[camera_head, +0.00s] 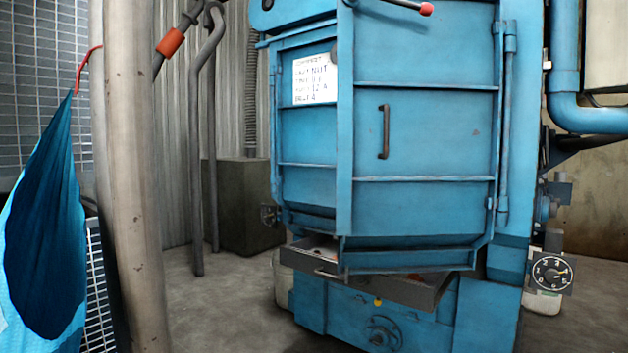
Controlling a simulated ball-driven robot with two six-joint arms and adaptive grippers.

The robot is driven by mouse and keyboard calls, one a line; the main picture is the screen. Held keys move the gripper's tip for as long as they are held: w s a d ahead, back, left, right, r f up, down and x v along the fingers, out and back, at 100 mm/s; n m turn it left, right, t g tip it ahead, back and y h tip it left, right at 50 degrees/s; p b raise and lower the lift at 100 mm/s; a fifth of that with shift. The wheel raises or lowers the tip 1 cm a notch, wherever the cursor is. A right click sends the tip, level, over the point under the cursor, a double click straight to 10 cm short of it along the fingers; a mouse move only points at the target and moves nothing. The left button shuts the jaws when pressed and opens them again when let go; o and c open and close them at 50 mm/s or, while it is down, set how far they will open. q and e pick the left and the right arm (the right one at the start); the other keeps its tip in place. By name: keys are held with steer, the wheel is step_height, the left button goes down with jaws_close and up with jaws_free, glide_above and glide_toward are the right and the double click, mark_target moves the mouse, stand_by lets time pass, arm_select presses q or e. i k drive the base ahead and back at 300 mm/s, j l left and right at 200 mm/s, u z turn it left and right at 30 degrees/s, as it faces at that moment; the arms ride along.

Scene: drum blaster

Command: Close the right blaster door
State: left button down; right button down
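The blue blaster (515,165) fills the middle and right of the view. Its right door (425,135) is a large ribbed blue panel with a dark vertical handle (384,132). It hangs on hinges along its right side, and its free edge lies next to the left panel (308,140) that bears a white sign (315,79). I cannot tell whether a small gap remains behind the free edge. A lever with a red tip (426,9) shows at the top of the door. Neither of my grippers is in view.
A metal tray (410,290) juts out below the door. A thick post (135,180) and a blue cloth (45,235) stand at the left. Grey floor (225,310) is open at the front left.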

mark_target(419, 97)
steer(key=i+l+u, duration=0.25)
steer(key=u, duration=0.2)
steer(key=i+l+u, duration=0.2)
steer(key=l+u, duration=0.15)
steer(key=u, duration=0.15)
